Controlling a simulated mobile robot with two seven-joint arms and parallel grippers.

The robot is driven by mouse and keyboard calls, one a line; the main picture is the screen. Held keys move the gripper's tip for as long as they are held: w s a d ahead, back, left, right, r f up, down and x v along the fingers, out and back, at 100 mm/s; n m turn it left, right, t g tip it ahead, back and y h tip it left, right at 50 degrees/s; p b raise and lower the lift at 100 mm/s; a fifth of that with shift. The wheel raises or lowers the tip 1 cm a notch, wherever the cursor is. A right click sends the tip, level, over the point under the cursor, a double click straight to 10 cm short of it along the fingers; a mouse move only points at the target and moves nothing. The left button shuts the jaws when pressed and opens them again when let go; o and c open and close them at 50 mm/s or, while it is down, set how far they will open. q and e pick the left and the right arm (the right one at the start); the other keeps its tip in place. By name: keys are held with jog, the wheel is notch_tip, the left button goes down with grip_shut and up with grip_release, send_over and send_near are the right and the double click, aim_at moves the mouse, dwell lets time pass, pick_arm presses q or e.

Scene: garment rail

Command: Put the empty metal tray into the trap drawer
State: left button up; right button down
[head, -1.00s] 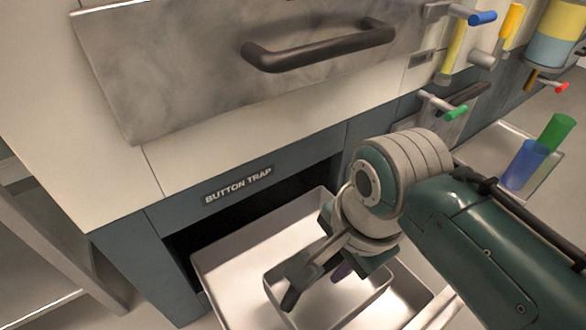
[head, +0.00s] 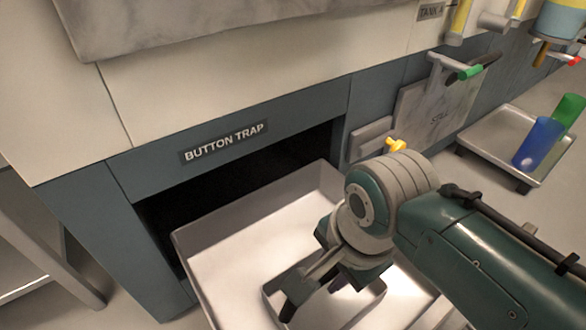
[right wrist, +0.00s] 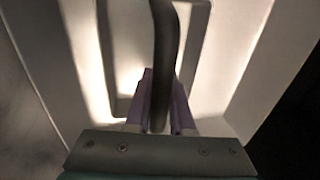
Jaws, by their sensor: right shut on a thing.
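The trap drawer (head: 228,280) is a pale metal bin, pulled out from the dark opening under the BUTTON TRAP label (head: 224,143). The metal tray (head: 370,304) is a smaller pale pan that shows inside the drawer's outline, partly behind my right gripper. My right gripper (head: 316,286) points down over the tray and is shut on a dark bar, which looks like the tray's handle. In the right wrist view the dark bar (right wrist: 164,60) runs between the purple finger pads. I cannot tell whether the tray touches the drawer floor. My left gripper is not in view.
The machine front (head: 235,85) rises above the drawer. To the right are a yellow knob (head: 396,145), a green-handled valve (head: 471,72) and a low tray (head: 500,140) with blue and green cylinders. A shelf unit (head: 40,250) stands at the left.

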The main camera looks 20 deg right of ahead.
jog(key=shift+f, duration=0.15)
jog(key=c, duration=0.8)
grip_release()
notch_tip(320, 180, up, 12)
jog(key=s+p, duration=0.2)
jog(key=p, duration=0.9)
jog(key=s+d+r+n, duration=0.2)
jog(key=s+r+n, duration=0.2)
jog(key=n, duration=0.1)
jog(key=s+d+r+n+t, duration=0.1)
jog(key=s+d+r+n, duration=0.1)
jog(key=s+r+n, duration=0.1)
jog(key=s+d+r+n, duration=0.2)
jog(key=s+r+n, duration=0.2)
jog(key=n, duration=0.4)
jog(key=shift+s+d+r+t+h, duration=0.1)
jog(key=shift+s+r+t+h, duration=0.05)
jog(key=shift+s, duration=0.3)
jog(key=shift+s+d+r+t+h, duration=0.1)
jog(key=shift+s+r+t+h, duration=0.05)
jog(key=shift+s, duration=0.3)
